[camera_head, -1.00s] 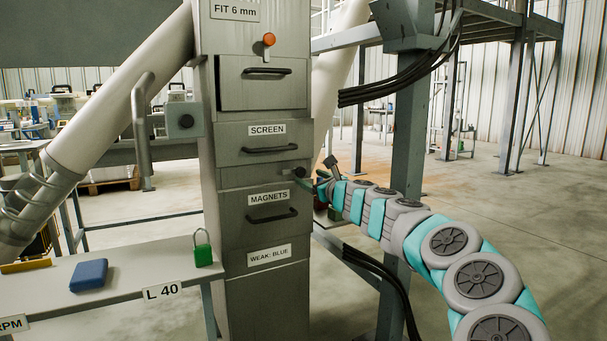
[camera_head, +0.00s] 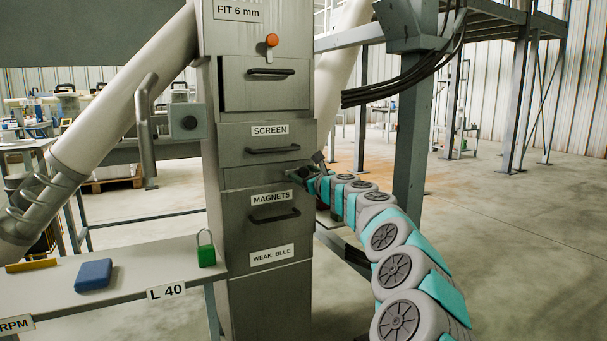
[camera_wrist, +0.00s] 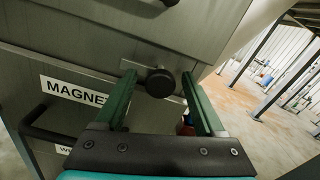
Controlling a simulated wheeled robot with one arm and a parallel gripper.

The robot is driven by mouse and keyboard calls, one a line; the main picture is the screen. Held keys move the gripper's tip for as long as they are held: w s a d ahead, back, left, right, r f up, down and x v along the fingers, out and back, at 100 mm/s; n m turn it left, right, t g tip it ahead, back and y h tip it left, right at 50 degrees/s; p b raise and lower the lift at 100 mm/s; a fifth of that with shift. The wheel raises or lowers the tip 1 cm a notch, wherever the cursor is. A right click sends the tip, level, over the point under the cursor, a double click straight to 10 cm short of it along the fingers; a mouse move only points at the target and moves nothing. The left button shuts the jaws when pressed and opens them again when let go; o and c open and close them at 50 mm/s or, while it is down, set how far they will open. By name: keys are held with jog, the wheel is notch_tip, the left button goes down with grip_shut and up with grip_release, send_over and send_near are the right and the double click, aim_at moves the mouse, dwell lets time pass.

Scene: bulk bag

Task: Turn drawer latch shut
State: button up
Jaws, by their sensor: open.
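A dark round latch knob (camera_wrist: 160,83) sits at the upper right edge of the MAGNETS drawer (camera_head: 258,221) on the steel cabinet. My gripper (camera_wrist: 158,78) is open, with one green finger on each side of the knob in the wrist view. I cannot tell whether either finger touches it. In the head view my gripper (camera_head: 306,172) is at the cabinet's right edge, where it mostly hides this knob. The MAGNETS drawer looks closed. An orange-topped latch knob (camera_head: 272,41) stands upright above the top drawer (camera_head: 266,84), which sticks out a little.
The SCREEN drawer (camera_head: 265,139) has a dark bar handle. A table (camera_head: 130,295) at left holds a blue block (camera_head: 94,275) and a green padlock (camera_head: 206,250). A steel post (camera_head: 410,130) with dark cables stands right of the cabinet, behind my arm. Open floor lies at right.

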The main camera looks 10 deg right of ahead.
grip_shut()
dwell(0.6)
